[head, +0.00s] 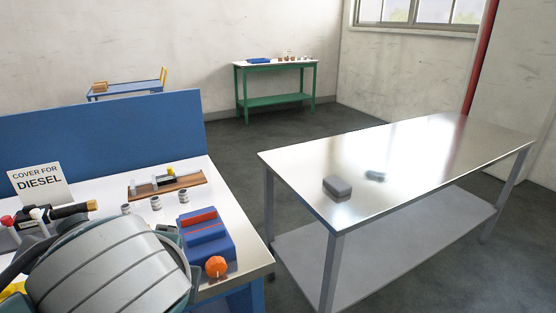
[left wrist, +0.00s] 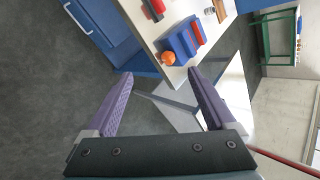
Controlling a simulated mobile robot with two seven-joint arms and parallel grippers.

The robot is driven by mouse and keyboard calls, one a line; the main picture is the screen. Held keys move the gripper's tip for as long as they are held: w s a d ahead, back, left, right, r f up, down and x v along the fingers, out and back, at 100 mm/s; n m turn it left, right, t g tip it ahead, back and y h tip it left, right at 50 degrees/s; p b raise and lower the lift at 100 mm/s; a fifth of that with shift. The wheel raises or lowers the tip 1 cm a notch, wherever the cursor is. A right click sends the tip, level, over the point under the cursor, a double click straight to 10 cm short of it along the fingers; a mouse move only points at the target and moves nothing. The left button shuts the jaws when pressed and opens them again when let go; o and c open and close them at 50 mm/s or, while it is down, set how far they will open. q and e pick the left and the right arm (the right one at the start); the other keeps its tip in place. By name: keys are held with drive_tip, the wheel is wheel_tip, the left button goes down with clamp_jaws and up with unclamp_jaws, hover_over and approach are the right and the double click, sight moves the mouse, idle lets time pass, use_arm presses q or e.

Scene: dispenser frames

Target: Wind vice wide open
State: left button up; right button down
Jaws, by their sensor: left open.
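The blue vice (head: 206,246) with red jaw strips sits near the front right corner of the white-topped bench. An orange ball-shaped knob (head: 216,266) is on its near end. How wide the jaws stand apart is hard to tell. The vice (left wrist: 180,43) and its orange knob (left wrist: 168,58) also show in the left wrist view, beyond the fingertips. My left gripper (left wrist: 160,73) is open and empty, its purple fingers wide apart and not touching the vice. My right gripper is not in view.
On the bench (head: 250,256) are a wooden board with parts (head: 165,186), small grey cylinders (head: 155,203) and a "COVER FOR DIESEL" sign (head: 39,184). A blue panel (head: 100,140) backs it. A metal table (head: 430,160) with a grey block (head: 337,189) stands right, across a floor gap.

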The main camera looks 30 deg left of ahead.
use_arm(q)
drive_tip(key=shift+s+d+r+n+h+p, duration=0.25)
drive_tip(key=shift+r+p, duration=0.15)
drive_tip(key=shift+r, duration=0.15)
drive_tip(key=shift+s+d+r+n+h+p, duration=0.1)
drive_tip(key=shift+s+r+n+h+p, duration=0.1)
drive_tip(key=shift+r+p, duration=0.3)
drive_tip(key=shift+s+d+r+n+h+p, duration=0.15)
drive_tip(key=shift+d+r+n+p, duration=0.15)
drive_tip(key=shift+r, duration=0.3)
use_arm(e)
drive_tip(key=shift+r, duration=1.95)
use_arm(q)
drive_tip(key=shift+a, duration=0.1)
